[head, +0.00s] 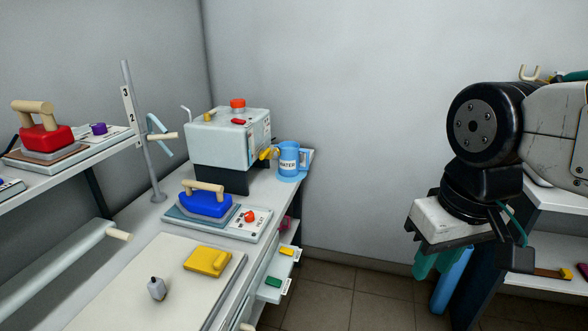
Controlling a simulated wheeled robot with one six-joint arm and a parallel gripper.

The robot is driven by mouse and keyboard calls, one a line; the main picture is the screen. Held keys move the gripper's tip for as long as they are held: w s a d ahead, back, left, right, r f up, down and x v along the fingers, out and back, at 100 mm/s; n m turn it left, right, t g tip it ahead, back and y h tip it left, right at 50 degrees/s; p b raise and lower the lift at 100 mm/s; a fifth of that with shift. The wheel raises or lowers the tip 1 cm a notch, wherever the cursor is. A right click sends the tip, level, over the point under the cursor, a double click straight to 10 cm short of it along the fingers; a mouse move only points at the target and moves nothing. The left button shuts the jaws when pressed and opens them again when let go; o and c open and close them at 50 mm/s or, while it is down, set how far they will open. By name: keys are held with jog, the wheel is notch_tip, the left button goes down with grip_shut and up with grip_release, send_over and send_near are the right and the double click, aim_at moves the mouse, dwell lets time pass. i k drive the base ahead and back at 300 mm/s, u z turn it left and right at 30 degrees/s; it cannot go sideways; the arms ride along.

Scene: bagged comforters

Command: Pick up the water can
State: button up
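My gripper (436,264) hangs at the right of the head view, well apart from the can. Two teal finger-like parts show below its white body, partly overlapping a blue cylinder behind. Whether they are apart or closed is unclear. Nothing is seen held.
A blue iron (206,202) on a base and a yellow block (208,261) stand nearer on the worktop. A post (141,130) rises at its left. A shelf with a red iron (44,139) is at far left. Open floor (330,285) lies between worktop and right shelves.

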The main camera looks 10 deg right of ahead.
aim_at(288, 160)
jog(key=k, duration=0.85)
jog(key=z, duration=0.75)
jog(key=i, duration=1)
jog(key=z, duration=0.55)
jog(key=i, duration=1)
jog(key=u, duration=0.85)
jog(key=i, duration=0.95)
jog(key=u, duration=0.75)
